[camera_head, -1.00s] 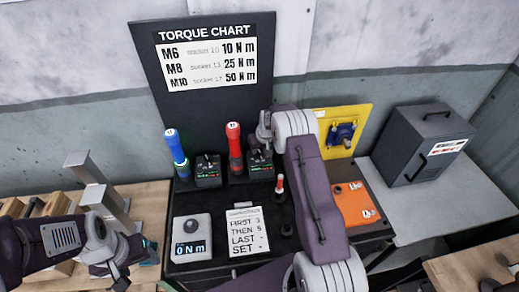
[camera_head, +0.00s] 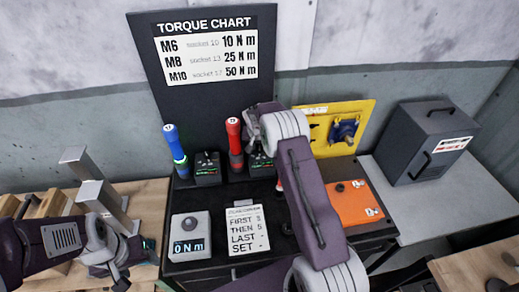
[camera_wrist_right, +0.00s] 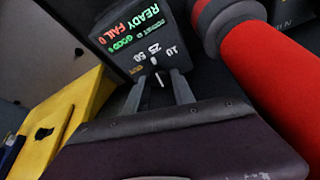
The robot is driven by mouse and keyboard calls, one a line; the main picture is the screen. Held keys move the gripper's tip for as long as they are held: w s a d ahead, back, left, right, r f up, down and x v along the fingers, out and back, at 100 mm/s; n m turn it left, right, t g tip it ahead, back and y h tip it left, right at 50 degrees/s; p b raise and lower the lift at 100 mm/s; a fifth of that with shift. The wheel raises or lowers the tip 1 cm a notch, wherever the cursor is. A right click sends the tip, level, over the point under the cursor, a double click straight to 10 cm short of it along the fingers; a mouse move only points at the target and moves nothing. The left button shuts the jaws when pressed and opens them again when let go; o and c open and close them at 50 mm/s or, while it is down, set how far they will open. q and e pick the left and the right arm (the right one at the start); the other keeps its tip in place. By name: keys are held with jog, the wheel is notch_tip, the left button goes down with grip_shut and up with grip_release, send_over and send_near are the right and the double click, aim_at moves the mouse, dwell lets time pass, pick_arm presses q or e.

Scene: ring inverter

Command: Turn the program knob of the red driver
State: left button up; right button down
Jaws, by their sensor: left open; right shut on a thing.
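The red driver (camera_head: 234,142) stands upright in the head view beside a dark controller box (camera_head: 262,164) with a green-lit display. In the right wrist view the red driver (camera_wrist_right: 275,85) runs down the right side. There the controller box (camera_wrist_right: 120,28) shows "READY", "FAIL 0" and "GOOD", with a knob scale marked 10, 25 and 50. My right gripper (camera_wrist_right: 159,88) is shut on the program knob (camera_wrist_right: 158,77), with a finger on either side and a white pointer mark between. My left gripper (camera_head: 122,276) is open and empty at lower left, away from the drivers.
A blue driver (camera_head: 174,146) and its box (camera_head: 207,168) stand to the left. The torque chart (camera_head: 206,60) is behind. A 0 N m meter (camera_head: 190,236), a note card (camera_head: 244,230), an orange panel (camera_head: 356,203) and a yellow panel (camera_head: 360,115) are around the arm.

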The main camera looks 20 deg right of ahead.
jog(key=shift+m, duration=0.3)
jog(key=c, duration=1.1)
grip_release()
jog(key=shift+o, duration=0.2)
jog(key=shift+a+r, duration=0.1)
jog(key=b+v, duration=0.2)
jog(key=v, duration=0.7)
jog(key=shift+w, duration=0.1)
